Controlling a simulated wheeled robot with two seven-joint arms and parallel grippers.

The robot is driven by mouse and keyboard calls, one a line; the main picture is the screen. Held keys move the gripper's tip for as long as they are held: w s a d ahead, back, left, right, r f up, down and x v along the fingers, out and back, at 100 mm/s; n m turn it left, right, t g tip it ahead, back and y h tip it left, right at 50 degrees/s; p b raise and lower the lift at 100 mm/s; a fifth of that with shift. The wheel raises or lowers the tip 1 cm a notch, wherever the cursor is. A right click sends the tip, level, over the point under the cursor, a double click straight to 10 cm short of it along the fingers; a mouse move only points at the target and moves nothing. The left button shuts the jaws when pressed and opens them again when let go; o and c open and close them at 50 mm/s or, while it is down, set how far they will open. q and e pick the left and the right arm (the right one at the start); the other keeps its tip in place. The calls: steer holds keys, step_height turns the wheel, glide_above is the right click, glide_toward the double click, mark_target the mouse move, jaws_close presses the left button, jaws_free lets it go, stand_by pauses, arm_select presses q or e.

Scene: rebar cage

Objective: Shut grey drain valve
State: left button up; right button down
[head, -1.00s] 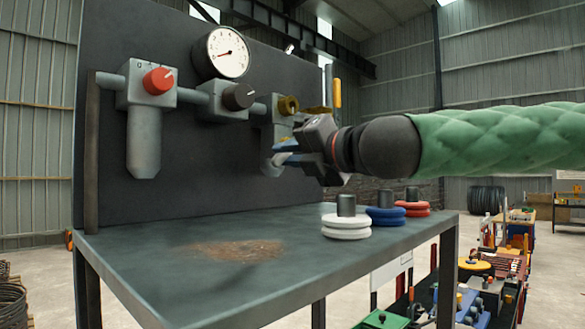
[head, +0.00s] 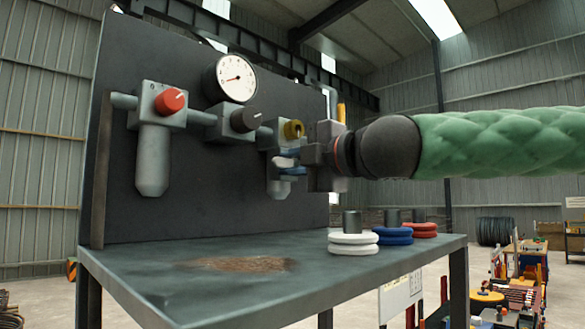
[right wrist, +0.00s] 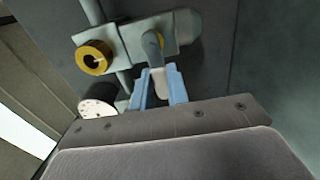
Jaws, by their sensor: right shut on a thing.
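The grey drain valve is on the pipe unit at the right of the dark panel. In the right wrist view its lever (right wrist: 153,46) runs down from the grey body, and its pale end (right wrist: 158,82) lies between my blue fingertips. My right gripper (head: 290,162) is level at this unit, coming in from the right. It also shows in the right wrist view (right wrist: 158,88), shut on the lever end. The gripper hides part of the unit in the head view. My left gripper is not in view.
A brass ring-shaped knob (head: 294,130) sits just above my fingers. A black knob (head: 246,119), a red knob (head: 170,101) and a gauge (head: 235,78) are farther left. White (head: 353,243), blue (head: 394,236) and red (head: 420,230) ring stacks stand on the table (head: 190,290) below.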

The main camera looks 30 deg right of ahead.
stand_by(0.5)
steer(key=c, duration=1.4)
jaws_free()
steer(key=shift+o, duration=0.2)
